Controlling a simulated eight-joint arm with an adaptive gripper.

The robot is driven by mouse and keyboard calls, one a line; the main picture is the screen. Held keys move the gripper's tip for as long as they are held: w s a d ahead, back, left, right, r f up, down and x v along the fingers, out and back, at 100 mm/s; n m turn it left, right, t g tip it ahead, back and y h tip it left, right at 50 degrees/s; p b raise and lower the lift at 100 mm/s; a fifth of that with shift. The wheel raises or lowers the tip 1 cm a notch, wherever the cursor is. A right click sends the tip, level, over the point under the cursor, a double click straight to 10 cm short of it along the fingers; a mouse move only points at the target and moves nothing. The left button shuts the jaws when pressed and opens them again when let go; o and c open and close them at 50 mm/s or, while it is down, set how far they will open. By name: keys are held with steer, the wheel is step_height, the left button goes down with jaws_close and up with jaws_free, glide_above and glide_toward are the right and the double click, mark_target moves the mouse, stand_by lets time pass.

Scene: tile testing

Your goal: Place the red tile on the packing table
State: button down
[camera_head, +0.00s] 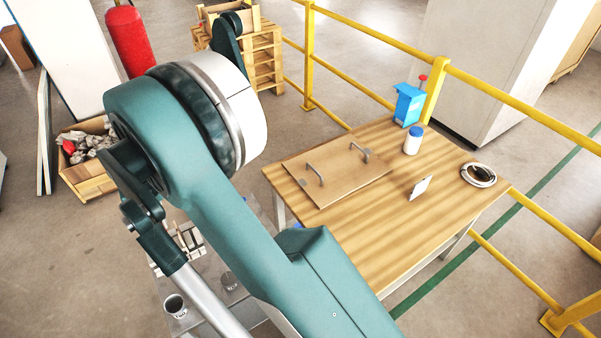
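A wooden-topped table (440,222), which may be the packing table, stands right of centre. A wooden board with two metal handles (335,172) lies on its left part. A small whitish tile-like plate (420,187) stands tilted near the middle of the top. I cannot make out a red tile; my teal arm crosses the view and hides part of the scene. My gripper is not in view.
The table also bears a white bottle with a blue cap (412,141), a blue device with a red knob (408,104) and a coil (478,175). Yellow railings (480,82) run behind it. A grey bench with a metal cup (175,305) lies below my arm. A rubble crate (88,178) stands left.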

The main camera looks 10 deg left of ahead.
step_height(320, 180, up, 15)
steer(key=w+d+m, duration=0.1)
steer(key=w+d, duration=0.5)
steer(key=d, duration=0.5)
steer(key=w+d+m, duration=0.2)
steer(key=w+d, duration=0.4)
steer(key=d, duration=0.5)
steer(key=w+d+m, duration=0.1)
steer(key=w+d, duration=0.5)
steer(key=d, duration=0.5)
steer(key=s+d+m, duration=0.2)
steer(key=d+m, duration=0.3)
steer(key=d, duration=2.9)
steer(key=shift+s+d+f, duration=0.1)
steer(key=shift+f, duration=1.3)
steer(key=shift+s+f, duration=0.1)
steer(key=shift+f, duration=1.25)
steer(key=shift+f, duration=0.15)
